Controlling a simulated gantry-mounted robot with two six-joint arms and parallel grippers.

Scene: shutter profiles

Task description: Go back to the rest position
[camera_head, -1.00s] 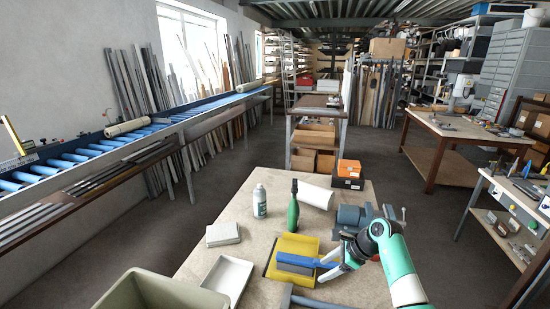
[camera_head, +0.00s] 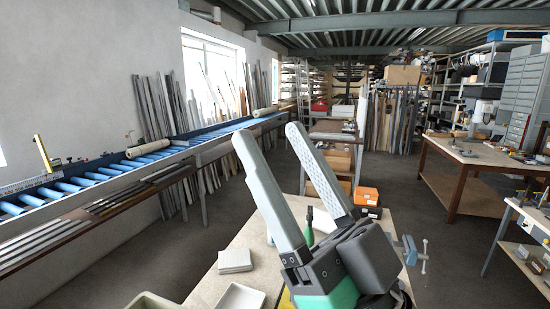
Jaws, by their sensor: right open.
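My right gripper (camera_head: 288,165) is large and close to the camera, above the worktable (camera_head: 205,293). Its two long grey fingers point up and stand wide apart, with nothing between them. Its black and green body covers much of the tabletop, including most of the yellow tray and the place where the blue-handled tool lay. The green bottle (camera_head: 309,226) shows only in part between the fingers. My left gripper is not in view.
A stack of pale tiles (camera_head: 235,260) and a white tray (camera_head: 242,297) lie on the table's left part. An orange box (camera_head: 366,195) stands at the back. A blue vise or clamp (camera_head: 411,250) shows at the right edge. Roller conveyor (camera_head: 110,172) along the left wall.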

